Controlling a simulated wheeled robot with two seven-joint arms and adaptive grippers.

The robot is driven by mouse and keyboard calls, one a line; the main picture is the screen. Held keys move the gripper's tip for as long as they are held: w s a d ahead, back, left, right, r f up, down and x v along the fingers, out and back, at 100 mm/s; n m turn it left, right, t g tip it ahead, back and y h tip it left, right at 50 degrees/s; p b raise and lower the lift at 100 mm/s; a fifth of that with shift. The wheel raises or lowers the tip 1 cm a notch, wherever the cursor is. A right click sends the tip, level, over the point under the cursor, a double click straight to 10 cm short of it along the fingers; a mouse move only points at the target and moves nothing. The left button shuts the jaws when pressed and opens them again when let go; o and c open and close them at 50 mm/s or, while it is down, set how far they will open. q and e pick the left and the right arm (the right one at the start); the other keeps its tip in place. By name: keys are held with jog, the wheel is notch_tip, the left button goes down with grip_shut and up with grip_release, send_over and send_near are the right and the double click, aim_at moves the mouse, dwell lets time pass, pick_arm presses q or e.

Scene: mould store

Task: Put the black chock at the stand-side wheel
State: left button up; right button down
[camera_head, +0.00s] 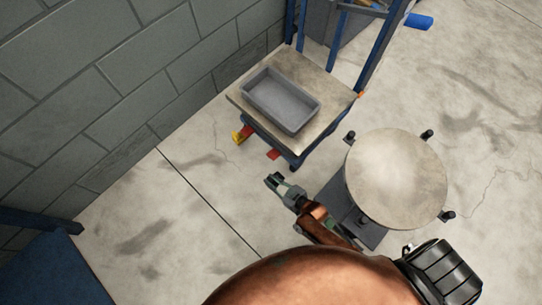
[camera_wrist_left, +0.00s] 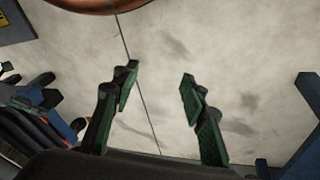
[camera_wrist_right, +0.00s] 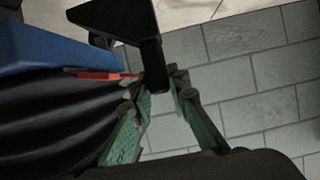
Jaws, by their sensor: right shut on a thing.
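My right gripper (camera_head: 283,189) reaches low over the floor, just in front of the cart. In the right wrist view, its green-padded fingers (camera_wrist_right: 160,92) are shut on the narrow stem of a black piece (camera_wrist_right: 115,18), which looks like the black chock. The chock is held clear of the jaws, partly cut off by the frame edge. The cart (camera_head: 333,103) has a pale top and blue frame; its near corner wheel (camera_head: 295,165) is small and dark. The stand (camera_head: 396,180) has a round top. My left gripper (camera_wrist_left: 158,92) is open and empty in its wrist view.
A grey tray (camera_head: 303,121) sits on the cart. Yellow (camera_head: 240,136) and red (camera_head: 273,155) pieces show low at the cart's side. A block wall (camera_head: 120,80) runs behind. A blue object (camera_head: 419,20) lies at the back. Floor left of the right gripper is clear.

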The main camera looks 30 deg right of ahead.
notch_tip(320, 180, down, 7)
jog(key=b, duration=0.3)
jog(key=shift+s+r, duration=0.1)
jog(key=shift+r, duration=0.05)
notch_tip(320, 180, down, 3)
jog(key=b, duration=0.2)
jog(key=shift+b, duration=0.35)
jog(key=shift+f+b, duration=0.4)
jog(key=shift+f, duration=0.3)
pick_arm(q)
jog(key=w+d+f+t+h+b, duration=0.1)
jog(key=f+t, duration=0.5)
jog(key=f, duration=0.6)
jog(key=shift+w+f+m+b, duration=0.3)
jog(key=shift+w+b, duration=0.35)
jog(key=shift+w, duration=0.4)
pick_arm(e)
notch_tip(320, 180, down, 3)
jog(key=shift+f, duration=0.15)
pick_arm(q)
jog(key=shift+d, duration=0.1)
pick_arm(e)
jog(key=shift+f, duration=0.15)
jog(key=c, duration=1.8)
grip_release()
jog(key=shift+c, duration=0.2)
